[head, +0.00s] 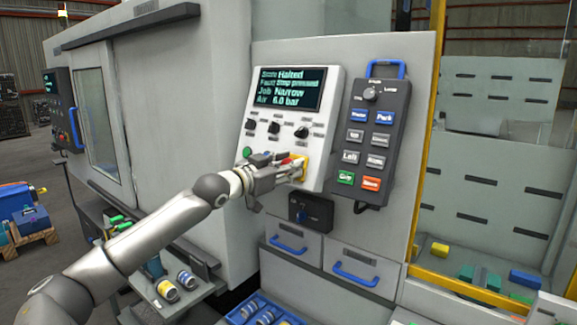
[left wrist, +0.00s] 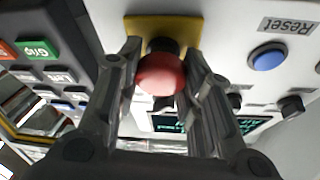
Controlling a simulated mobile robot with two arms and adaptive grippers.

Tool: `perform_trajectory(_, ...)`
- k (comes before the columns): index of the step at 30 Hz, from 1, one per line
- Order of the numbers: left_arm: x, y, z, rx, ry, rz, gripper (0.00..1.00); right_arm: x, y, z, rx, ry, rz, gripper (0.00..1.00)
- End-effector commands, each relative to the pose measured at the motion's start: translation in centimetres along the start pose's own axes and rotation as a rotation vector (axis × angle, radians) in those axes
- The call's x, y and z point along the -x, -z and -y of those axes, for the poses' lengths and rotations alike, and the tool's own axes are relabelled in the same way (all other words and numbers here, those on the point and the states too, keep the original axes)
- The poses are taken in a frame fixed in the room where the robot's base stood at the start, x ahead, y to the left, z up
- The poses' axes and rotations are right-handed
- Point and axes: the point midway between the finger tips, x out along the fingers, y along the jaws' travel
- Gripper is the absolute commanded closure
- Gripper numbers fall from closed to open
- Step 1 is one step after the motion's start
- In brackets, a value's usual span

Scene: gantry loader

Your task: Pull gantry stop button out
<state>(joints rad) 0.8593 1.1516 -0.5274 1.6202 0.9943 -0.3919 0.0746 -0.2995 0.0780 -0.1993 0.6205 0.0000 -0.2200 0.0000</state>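The gantry stop button (left wrist: 160,74) is a red mushroom head on a yellow plate (left wrist: 133,27). In the head view the yellow plate (head: 304,166) sits low on the white control panel (head: 327,140), and my gripper mostly covers the button. My left gripper (head: 288,172) reaches it from the left. In the left wrist view its two fingers (left wrist: 161,80) lie on either side of the red head, with no clear gap, and look shut on it. The panel screen (head: 290,88) reads "Halted" and "Stop pressed". My right gripper is not in view.
A grey pendant (head: 376,140) with several coloured keys hangs right of the panel. Dark knobs (head: 275,127) sit above the gripper, and a blue Reset button (left wrist: 267,58) is close by. Drawers with blue handles (head: 355,274) are below.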

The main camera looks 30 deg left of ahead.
Motion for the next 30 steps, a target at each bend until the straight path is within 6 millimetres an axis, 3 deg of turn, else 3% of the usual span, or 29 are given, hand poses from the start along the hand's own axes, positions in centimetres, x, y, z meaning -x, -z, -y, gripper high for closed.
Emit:
perform_trajectory(1,0.0,-0.1,-0.1,0.0,-0.001,0.001,0.6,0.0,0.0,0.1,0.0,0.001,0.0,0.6)
perform_trajectory(6,0.0,0.0,0.0,0.0,-0.001,0.001,0.42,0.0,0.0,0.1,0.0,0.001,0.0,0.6)
perform_trajectory(17,0.3,-0.1,0.0,-0.002,0.001,0.001,0.42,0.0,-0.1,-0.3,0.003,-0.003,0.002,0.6)
perform_trajectory(30,5.4,-0.2,0.0,-0.006,-0.001,0.006,0.42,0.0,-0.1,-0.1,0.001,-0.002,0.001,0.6)
